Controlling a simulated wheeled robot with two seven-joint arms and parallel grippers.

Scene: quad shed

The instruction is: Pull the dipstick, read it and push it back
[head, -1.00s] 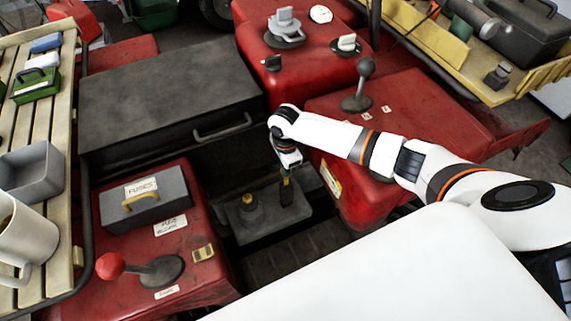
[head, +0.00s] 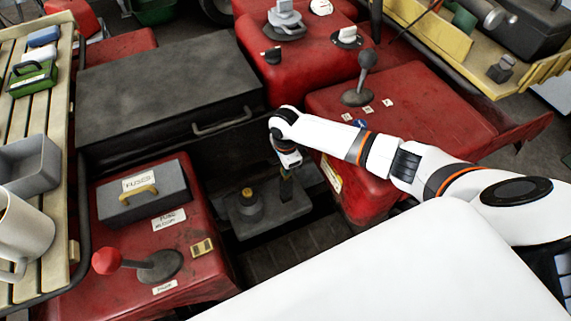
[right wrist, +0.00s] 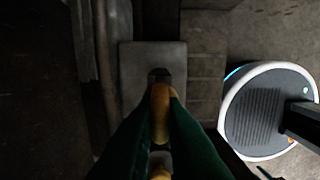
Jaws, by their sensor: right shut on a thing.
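My right gripper (head: 286,172) points down over the grey engine plate (head: 268,222) in the dark bay between the red body panels. In the right wrist view its green fingers are shut on the yellow dipstick handle (right wrist: 160,112). A dark upright part (head: 286,189) stands below the fingers in the head view; I cannot tell how far the dipstick is out of its seat. No reading marks are visible. My left gripper is not in view.
A dark knob with a yellowish top (head: 247,199) stands on the plate left of the gripper. A grey fuses box (head: 143,195) and red-knobbed lever (head: 140,264) are on the left panel. A black lid (head: 170,85) borders the bay behind; a grey lever (head: 364,82) stands right.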

